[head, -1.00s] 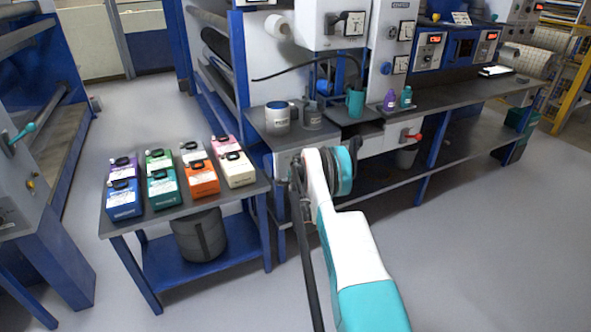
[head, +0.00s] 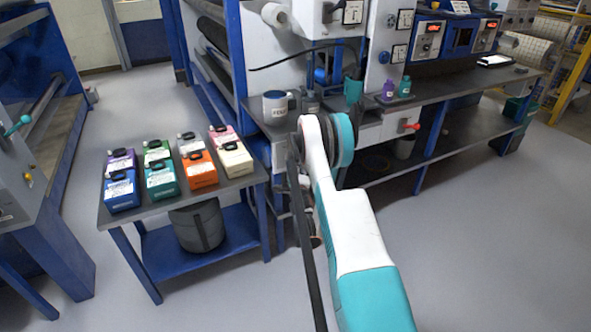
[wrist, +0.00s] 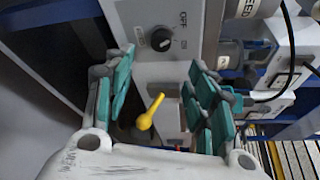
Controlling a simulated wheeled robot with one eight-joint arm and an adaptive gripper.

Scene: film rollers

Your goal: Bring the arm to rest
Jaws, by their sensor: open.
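My gripper (wrist: 158,95) shows in the wrist view with its teal-padded fingers spread wide apart and nothing held between them. Beyond the fingers is a pale machine panel (wrist: 150,72) with a black OFF knob (wrist: 161,39) and a yellow-handled lever (wrist: 151,111). In the head view my white and teal arm reaches up from the bottom toward the machine bench, and the gripper itself is hidden behind it.
A small table (head: 232,190) at left holds several coloured bottles (head: 199,168). A white mug-like container (head: 277,107) and teal jug (head: 353,91) stand on the machine bench (head: 450,95). A red-handled lever (head: 411,127) sticks out below it. Floor at right is clear.

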